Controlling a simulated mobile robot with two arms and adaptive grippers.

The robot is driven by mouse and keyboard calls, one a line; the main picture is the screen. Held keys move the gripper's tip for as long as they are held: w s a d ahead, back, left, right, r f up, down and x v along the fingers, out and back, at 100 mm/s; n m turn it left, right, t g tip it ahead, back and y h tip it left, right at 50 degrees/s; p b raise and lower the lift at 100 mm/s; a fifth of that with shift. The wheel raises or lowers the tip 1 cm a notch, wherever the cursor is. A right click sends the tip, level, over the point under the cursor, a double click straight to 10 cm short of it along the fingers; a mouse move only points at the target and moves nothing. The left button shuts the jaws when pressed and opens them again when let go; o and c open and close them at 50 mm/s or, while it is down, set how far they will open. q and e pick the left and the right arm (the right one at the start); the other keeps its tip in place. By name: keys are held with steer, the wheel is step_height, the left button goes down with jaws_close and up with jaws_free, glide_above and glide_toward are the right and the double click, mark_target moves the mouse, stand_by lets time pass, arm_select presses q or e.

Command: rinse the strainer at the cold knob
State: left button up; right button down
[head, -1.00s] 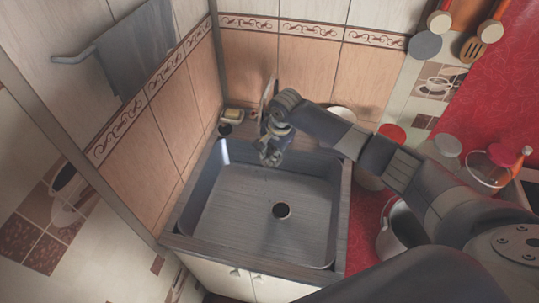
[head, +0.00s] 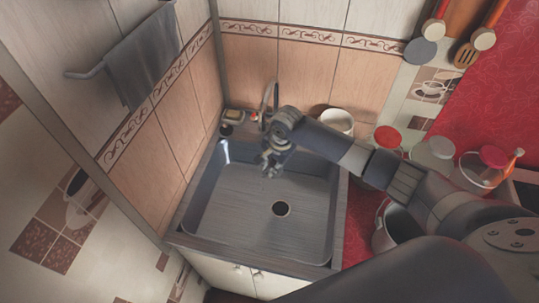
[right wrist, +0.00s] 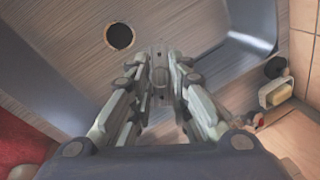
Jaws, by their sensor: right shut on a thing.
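My right gripper (head: 271,170) is over the back left part of the grey sink basin (head: 235,225), pointing down. It also shows in the right wrist view (right wrist: 163,62), its fingers close together. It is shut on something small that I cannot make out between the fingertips. The thin arched tap (head: 276,95) stands behind the gripper, its lower part hidden by the arm. A small red knob-like spot (head: 253,116) shows left of the tap. I cannot identify the cold knob or the strainer. My left gripper is out of view.
A yellow sponge in a dish (head: 233,115) and a dark round thing (head: 226,130) sit at the sink's back left corner. The basin's front is clear.

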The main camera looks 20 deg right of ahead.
steer(key=shift+s+a, duration=0.3)
steer(key=shift+s, duration=0.3)
steer(key=shift+s+a, duration=0.3)
steer(key=shift+s, duration=0.35)
steer(key=shift+s+a, duration=0.3)
steer(key=shift+s, duration=0.3)
steer(key=s+a+r, duration=0.2)
steer(key=s+r, duration=0.2)
steer(key=shift+s+a, duration=0.15)
steer(key=shift+s, duration=0.1)
stand_by(0.6)
